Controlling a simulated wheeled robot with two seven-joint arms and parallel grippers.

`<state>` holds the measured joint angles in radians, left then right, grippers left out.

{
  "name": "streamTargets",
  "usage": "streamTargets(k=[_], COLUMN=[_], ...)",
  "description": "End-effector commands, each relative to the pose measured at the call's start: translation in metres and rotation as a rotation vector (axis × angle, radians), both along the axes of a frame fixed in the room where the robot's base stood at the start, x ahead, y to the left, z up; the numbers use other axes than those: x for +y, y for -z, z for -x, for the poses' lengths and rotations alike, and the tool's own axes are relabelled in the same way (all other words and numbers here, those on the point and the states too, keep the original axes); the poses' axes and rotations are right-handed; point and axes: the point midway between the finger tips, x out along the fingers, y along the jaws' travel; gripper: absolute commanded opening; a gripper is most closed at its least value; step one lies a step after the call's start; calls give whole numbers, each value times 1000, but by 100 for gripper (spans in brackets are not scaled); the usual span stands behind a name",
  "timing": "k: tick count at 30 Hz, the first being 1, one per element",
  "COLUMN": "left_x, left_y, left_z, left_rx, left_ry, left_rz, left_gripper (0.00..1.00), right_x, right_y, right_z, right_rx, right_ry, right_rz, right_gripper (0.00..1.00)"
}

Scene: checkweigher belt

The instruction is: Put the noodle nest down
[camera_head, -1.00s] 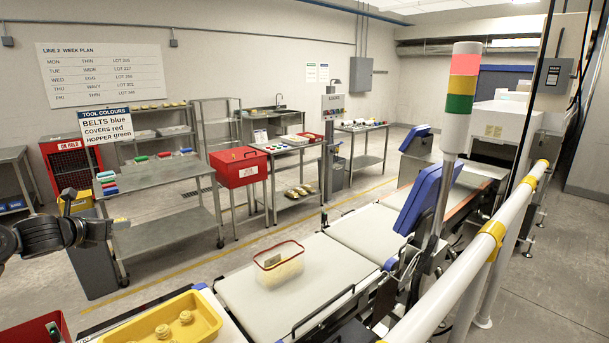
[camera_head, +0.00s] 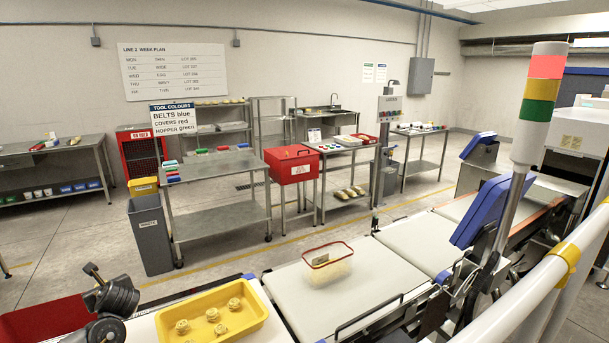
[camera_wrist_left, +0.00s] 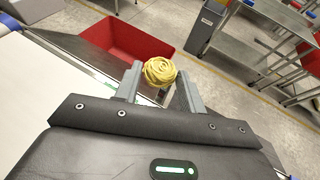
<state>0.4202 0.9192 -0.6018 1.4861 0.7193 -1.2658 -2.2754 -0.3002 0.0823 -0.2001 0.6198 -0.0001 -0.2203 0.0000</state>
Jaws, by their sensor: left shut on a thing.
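A pale yellow, coiled noodle nest (camera_wrist_left: 160,71) is between the two grey fingertips of my left gripper (camera_wrist_left: 159,84) in the left wrist view. The fingers are shut on it. In the head view my left gripper (camera_head: 93,270) is at the lower left, above or beside the red bin (camera_head: 40,322) and left of the yellow tray; I cannot make out the held nest there. The red bin (camera_wrist_left: 122,38) also shows beyond the nest in the wrist view. The yellow tray (camera_head: 255,309) holds several similar nests. My right gripper is not in view.
A clear, red-rimmed container (camera_head: 328,262) stands on the pale belt (camera_head: 300,300) right of the tray. A blue-backed screen (camera_head: 490,210), a signal tower (camera_head: 540,100) and a white rail (camera_head: 530,290) stand at the right. A grey waste bin (camera_head: 150,235) is on the floor behind.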

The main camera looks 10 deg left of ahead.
Motion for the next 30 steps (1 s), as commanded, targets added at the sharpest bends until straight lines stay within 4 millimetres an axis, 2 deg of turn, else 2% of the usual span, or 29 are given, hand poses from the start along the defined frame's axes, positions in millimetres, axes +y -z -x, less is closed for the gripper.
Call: streamTargets(k=[7,14,17,20,23,27,30], left_x=[-3,-43,-66,-98,-139,-209,-262], left_y=[3,-14,-24,-38,-55,-83,-103], left_z=[12,-14,-26,-39,-51,-62,-61], left_rx=[-1,-5,-4,-6,-8,-8,-8], left_ry=[-34,74,134,213,310,474,596], left_rz=[-3,1,0,0,-1,-2,2], left_gripper=[18,18,18,18,18,18,18], right_x=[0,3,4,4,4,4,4], right_y=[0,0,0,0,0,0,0], right_z=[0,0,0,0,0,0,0], right_rx=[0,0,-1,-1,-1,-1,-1], right_ry=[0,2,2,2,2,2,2], right_rz=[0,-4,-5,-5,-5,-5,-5], right_gripper=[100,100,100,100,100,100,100])
